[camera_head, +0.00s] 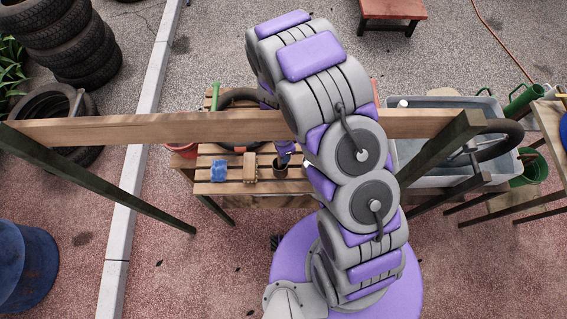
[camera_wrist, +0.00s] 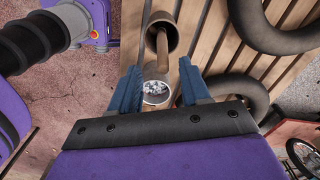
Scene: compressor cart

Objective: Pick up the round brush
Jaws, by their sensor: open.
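A brown pot (camera_wrist: 160,22) stands on the slatted wooden bench (camera_wrist: 205,40). A wooden handle (camera_wrist: 162,48) sticks up out of it, which looks like the round brush; its bristles are hidden. In the head view the dark pot (camera_head: 281,167) shows near the bench's front edge, just below my gripper (camera_head: 286,149). In the wrist view my gripper (camera_wrist: 158,68) is open, with blue fingers apart. The handle's end shows between the fingertips, with no visible contact.
A wooden flat brush (camera_head: 250,167) and a blue cloth or sponge (camera_head: 219,171) lie left of the pot. A wooden beam (camera_head: 150,130) spans above the bench. A grey tub (camera_head: 408,155) stands right. Black hose loops (camera_wrist: 240,97) lie close by.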

